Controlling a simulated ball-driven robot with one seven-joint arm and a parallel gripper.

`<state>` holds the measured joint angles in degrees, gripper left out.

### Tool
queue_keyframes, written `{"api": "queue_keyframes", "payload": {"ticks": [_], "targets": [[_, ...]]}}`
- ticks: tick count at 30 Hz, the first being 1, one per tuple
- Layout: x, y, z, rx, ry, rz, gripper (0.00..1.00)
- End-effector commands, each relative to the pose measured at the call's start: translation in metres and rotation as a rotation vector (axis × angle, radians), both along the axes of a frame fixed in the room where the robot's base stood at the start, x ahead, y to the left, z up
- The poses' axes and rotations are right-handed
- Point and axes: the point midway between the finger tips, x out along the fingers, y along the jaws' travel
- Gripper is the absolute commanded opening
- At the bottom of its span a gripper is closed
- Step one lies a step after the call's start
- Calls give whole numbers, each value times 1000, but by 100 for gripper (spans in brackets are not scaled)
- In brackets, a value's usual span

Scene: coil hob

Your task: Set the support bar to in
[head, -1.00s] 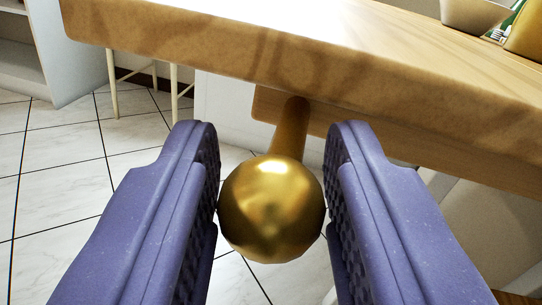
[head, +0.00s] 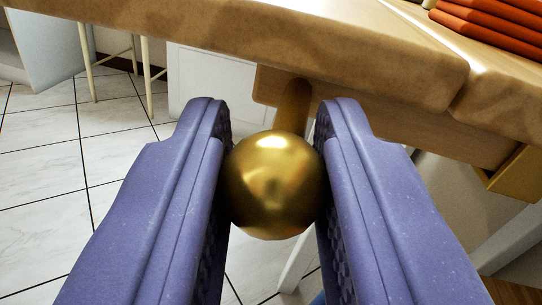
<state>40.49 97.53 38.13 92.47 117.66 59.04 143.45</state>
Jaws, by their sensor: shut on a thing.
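The support bar shows as a gold ball knob (head: 275,190) on a short gold stem (head: 293,106). The stem runs up to a wooden rail (head: 410,125) under the table top. My gripper (head: 272,150) has two purple ribbed fingers, one on each side of the knob. It is shut on the knob, with the fingers touching its left and right sides. Where the stem meets the rail is in shadow, and the right finger hides part of the area beside it.
The wooden table top (head: 300,45) hangs close above the fingertips, with a seam in its edge at the right. Folded orange cloths (head: 490,25) lie on it. Thin cream legs (head: 146,75) stand at the back left. The tiled floor (head: 120,160) is clear at left.

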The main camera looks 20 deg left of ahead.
Motion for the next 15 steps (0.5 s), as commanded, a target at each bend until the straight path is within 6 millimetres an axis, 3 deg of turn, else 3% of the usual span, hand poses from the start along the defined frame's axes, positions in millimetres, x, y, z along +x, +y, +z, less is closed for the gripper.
{"api": "queue_keyframes", "payload": {"ticks": [10,11,15], "targets": [[1,-4,0,-1,2,1,0],[1,-4,0,-1,2,1,34],[1,-4,0,-1,2,1,38]]}}
